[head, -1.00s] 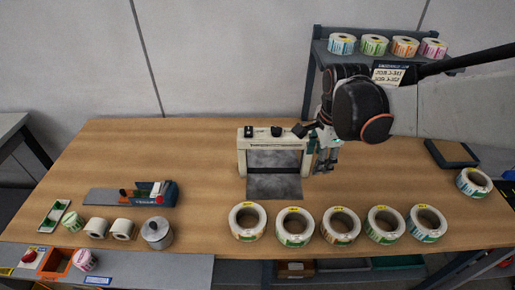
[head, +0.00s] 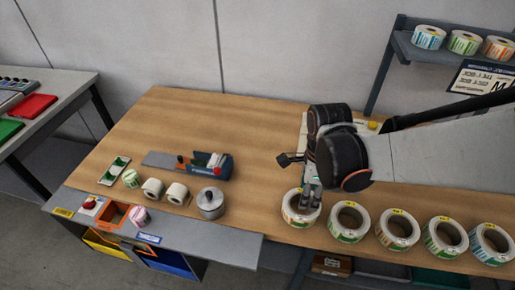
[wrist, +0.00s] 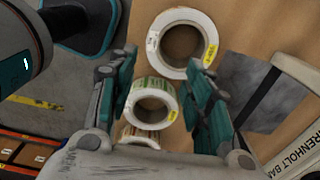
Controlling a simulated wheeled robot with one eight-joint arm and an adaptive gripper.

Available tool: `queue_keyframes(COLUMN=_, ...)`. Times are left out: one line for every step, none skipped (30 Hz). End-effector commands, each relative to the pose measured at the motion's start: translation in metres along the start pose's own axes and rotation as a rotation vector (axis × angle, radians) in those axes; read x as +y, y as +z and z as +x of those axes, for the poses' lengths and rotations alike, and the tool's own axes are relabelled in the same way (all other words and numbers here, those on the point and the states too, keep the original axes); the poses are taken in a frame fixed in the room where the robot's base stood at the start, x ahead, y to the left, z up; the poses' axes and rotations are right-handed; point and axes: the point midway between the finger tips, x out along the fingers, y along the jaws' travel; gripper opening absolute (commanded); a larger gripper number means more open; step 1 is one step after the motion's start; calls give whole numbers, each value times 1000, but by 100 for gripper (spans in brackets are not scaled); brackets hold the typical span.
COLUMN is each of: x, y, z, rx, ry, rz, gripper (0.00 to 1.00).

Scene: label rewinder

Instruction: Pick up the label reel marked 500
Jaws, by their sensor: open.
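Several white label reels stand in a row along the table's front edge in the head view, from the left-end reel (head: 291,212) to the right-end reel (head: 473,243). Their tags are too small to read, so I cannot tell which is marked 500. My gripper (head: 311,198) is at the left-end reel, its fingers overlapping that reel in the picture. In the wrist view my gripper (wrist: 162,72) is open, with teal fingers apart and nothing held. A large reel (wrist: 202,43) lies beyond the fingertips. A second reel (wrist: 136,104) and a third (wrist: 140,142) show between the fingers.
The rewinder (wrist: 288,125) stands close to my gripper, mostly hidden by my arm in the head view. A metal canister (head: 210,207), small rolls (head: 153,189) and a blue-grey fixture (head: 190,164) are to the left. A shelf (head: 400,42) with reels stands behind.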

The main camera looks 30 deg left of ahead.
Motion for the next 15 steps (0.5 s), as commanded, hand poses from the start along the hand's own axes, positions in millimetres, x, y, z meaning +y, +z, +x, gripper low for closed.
queue_keyframes(x=12, y=8, z=4, rx=-1, ry=1, rz=-23, gripper=46)
queue_keyframes(x=12, y=8, z=8, rx=-1, ry=1, rz=-24, gripper=46)
queue_keyframes(x=12, y=8, z=13, rx=-1, ry=1, rz=-24, gripper=46)
queue_keyframes(x=12, y=8, z=18, rx=-1, ry=0, rz=-24, gripper=46)
queue_keyframes(x=12, y=8, z=22, rx=-1, ry=0, rz=-24, gripper=46)
queue_keyframes(x=12, y=8, z=29, rx=-1, ry=0, rz=-24, gripper=46)
queue_keyframes(x=12, y=8, z=34, rx=-1, ry=0, rz=-24, gripper=46)
queue_keyframes(x=12, y=8, z=39, rx=-1, ry=0, rz=-24, gripper=46)
queue_keyframes(x=12, y=8, z=45, rx=-1, ry=0, rz=-24, gripper=46)
queue_keyframes(x=12, y=8, z=50, rx=-1, ry=0, rz=-24, gripper=46)
queue_keyframes(x=12, y=8, z=55, rx=-1, ry=0, rz=-24, gripper=46)
queue_keyframes(x=12, y=8, z=61, rx=-1, ry=0, rz=-24, gripper=46)
queue_keyframes(x=12, y=8, z=65, rx=-1, ry=0, rz=-24, gripper=46)
queue_keyframes(x=12, y=8, z=69, rx=-1, ry=0, rz=-24, gripper=46)
queue_keyframes(x=12, y=8, z=73, rx=-1, ry=0, rz=-25, gripper=46)
